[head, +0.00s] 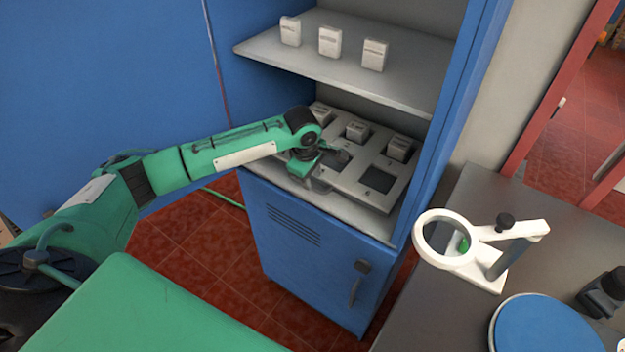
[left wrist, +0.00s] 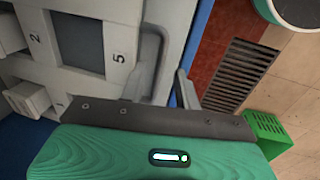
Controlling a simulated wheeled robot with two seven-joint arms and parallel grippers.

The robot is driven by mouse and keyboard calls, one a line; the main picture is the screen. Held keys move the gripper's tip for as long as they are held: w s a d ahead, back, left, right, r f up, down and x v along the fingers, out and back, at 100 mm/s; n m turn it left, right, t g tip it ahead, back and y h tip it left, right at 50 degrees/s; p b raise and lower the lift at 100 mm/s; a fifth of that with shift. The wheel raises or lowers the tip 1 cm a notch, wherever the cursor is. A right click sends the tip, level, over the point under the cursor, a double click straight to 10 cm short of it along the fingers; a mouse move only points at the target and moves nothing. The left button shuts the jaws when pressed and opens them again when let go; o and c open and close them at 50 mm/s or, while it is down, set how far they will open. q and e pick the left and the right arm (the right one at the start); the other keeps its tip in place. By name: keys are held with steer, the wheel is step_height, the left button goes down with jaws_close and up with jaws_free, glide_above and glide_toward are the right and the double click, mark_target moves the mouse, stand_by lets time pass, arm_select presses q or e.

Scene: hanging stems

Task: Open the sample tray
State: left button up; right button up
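The grey sample tray (head: 352,185) lies on the lower shelf of the blue cabinet, with square wells and a few white boxes in it. In the left wrist view the tray (left wrist: 118,28) shows printed numbers, and a grey curved handle (left wrist: 163,45) stands out from its front. My left gripper (head: 318,180) is at the tray's front edge. In the left wrist view a dark finger (left wrist: 186,88) stands beside the handle with a visible gap, so the gripper looks open. My right gripper is not in view.
The upper shelf (head: 400,92) holds white boxes. The cabinet's lower door (head: 300,250) is closed. A white magnifier stand (head: 485,270) and a blue round plate (head: 545,330) are on the grey counter at the right. Red tiled floor (head: 205,255) is open left of the cabinet.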

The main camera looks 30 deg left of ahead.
arm_select(q)
steer(key=shift+w+f, duration=0.15)
steer(key=shift+f, duration=0.6)
steer(key=shift+w+f, duration=0.1)
steer(key=shift+f, duration=0.6)
steer(key=shift+c, duration=0.3)
jaws_close()
